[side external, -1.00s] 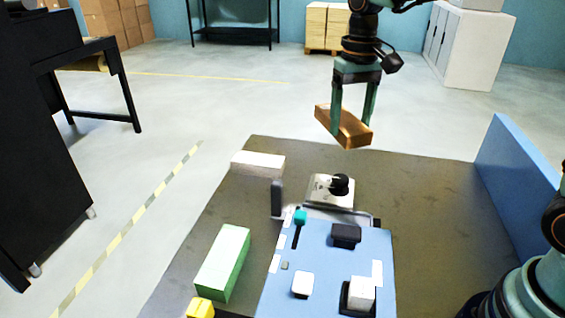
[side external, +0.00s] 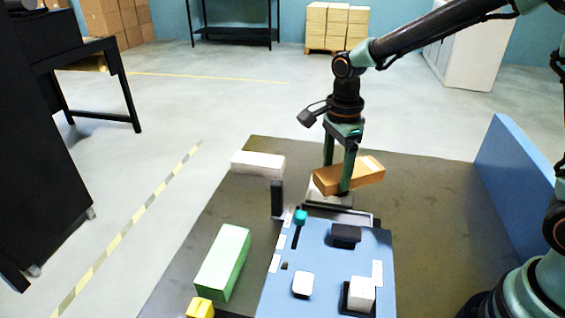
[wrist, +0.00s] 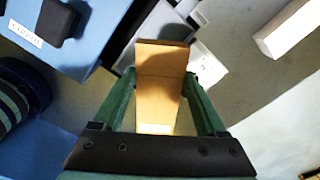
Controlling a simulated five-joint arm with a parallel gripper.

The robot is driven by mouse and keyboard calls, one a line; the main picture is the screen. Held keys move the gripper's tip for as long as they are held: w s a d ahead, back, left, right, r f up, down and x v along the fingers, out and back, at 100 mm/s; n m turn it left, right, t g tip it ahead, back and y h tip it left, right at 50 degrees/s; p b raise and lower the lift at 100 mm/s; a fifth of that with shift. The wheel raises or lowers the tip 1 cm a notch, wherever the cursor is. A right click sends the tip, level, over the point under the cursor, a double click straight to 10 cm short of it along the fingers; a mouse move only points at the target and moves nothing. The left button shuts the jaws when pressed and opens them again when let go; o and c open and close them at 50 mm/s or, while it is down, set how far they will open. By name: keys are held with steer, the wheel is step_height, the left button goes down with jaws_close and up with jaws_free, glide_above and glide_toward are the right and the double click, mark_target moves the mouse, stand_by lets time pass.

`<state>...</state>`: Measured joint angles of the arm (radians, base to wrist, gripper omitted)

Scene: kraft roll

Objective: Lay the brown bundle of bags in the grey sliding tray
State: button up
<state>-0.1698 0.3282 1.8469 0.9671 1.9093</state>
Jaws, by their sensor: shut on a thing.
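The brown bundle of bags (side external: 362,174) is a long block held in the air at the back of the blue panel. My gripper (side external: 338,178) points down and is shut on it, with a finger on either side. In the wrist view, the bundle (wrist: 160,85) lies lengthwise between the green fingers of my gripper (wrist: 163,88). The grey sliding tray (side external: 358,217) lies low at the panel's back edge, below and just in front of the bundle. Part of the tray is hidden; the bundle appears apart from it.
The blue panel (side external: 325,258) carries a black block (side external: 346,233), a teal-knobbed slider (side external: 301,217) and white parts. A dark upright post (side external: 277,198) stands left of the tray. A white device (side external: 335,200) is mostly hidden behind the bundle. A green block (side external: 223,262) lies left.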

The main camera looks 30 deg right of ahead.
mark_target(325, 176)
steer(key=a+f+m, duration=0.1)
steer(key=m, duration=0.1)
steer(key=f+m, duration=0.1)
steer(key=m, duration=0.1)
steer(key=a+f+m, duration=0.1)
steer(key=m, duration=0.2)
steer(key=shift+w+a+f, duration=0.2)
steer(key=shift+a+f, duration=0.1)
steer(key=shift+f, duration=2.65)
steer(key=shift+f, duration=0.1)
steer(key=o, duration=1.4)
